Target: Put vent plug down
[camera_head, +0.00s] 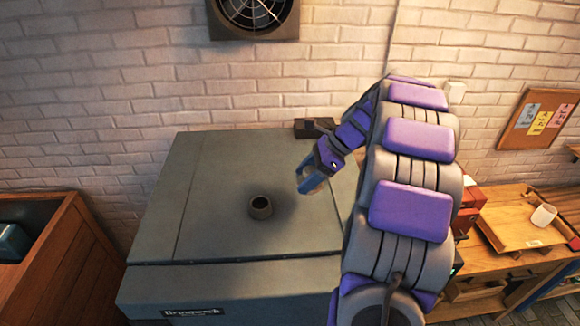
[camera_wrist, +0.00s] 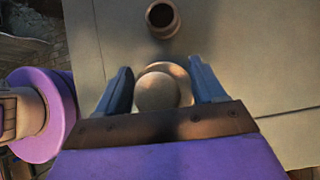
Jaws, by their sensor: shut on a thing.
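The vent plug (camera_wrist: 158,93) is a pale, rounded knob on a wider tan base, held between the two blue fingers of my gripper (camera_wrist: 163,82) in the wrist view. In the head view my gripper (camera_head: 311,179) is over the right part of the grey kiln-like box, and the plug (camera_head: 314,186) shows only in part there. A short, dark, round vent pipe (camera_head: 260,207) stands open on the box's top, left of my gripper. It also shows in the wrist view (camera_wrist: 163,18), just beyond the fingertips. The plug is apart from the pipe.
The grey box (camera_head: 215,175) has a broad, bare top. A small dark block (camera_head: 312,128) sits at its back edge by the brick wall. A wooden bench with a tray (camera_head: 515,228) and a white cup (camera_head: 543,215) stands right. A wooden crate (camera_head: 60,265) stands left.

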